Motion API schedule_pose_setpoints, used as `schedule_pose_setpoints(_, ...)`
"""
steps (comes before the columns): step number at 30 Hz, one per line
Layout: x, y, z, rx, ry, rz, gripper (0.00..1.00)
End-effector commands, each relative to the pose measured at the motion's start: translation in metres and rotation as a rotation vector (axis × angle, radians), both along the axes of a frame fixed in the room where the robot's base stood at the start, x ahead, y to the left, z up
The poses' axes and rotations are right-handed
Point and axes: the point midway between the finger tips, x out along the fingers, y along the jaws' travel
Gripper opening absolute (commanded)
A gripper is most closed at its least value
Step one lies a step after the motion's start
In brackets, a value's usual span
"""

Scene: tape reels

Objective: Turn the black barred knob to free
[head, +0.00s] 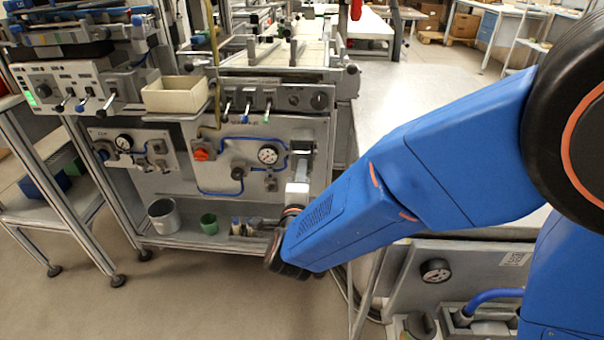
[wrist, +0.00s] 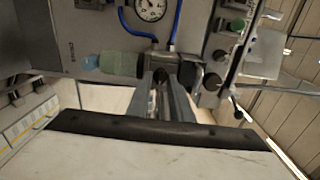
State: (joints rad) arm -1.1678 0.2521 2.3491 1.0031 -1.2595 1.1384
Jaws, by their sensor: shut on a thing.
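In the wrist view, my gripper (wrist: 163,76) is shut, its two grey fingers closed on a small dark part at the front of a fitting on the panel. This part appears to be the black barred knob; the fingers hide most of it, so its bar and its setting cannot be read. In the head view, my gripper (head: 298,180) reaches up to the right edge of the grey panel (head: 225,135), just below a dark block (head: 302,146). My own wrist hides the area below it.
A pressure gauge (head: 268,155) with blue tubes is left of my gripper. Small levers and dark knobs (head: 293,100) are above. An orange-red knob (head: 201,154) is further left. Cups (head: 208,224) stand on the lower shelf.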

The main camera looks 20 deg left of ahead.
Motion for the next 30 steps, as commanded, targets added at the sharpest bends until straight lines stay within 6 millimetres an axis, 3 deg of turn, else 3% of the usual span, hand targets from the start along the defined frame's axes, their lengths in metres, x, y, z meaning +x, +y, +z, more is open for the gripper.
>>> schedule_pose_setpoints(2, 0.0, -0.001, -0.002, -0.003, 0.002, -0.001, 0.0)
schedule_pose_setpoints(3, 0.0, -0.001, -0.002, -0.003, 0.002, -0.001, 0.24)
schedule_pose_setpoints(5, 0.0, -0.001, -0.002, -0.003, 0.002, -0.001, 0.37)
schedule_pose_setpoints(17, -0.006, -0.001, 0.0, -0.001, 0.001, 0.001, 0.37)
schedule_pose_setpoints(30, -0.074, -0.017, 0.0, -0.001, 0.001, 0.003, 0.37)
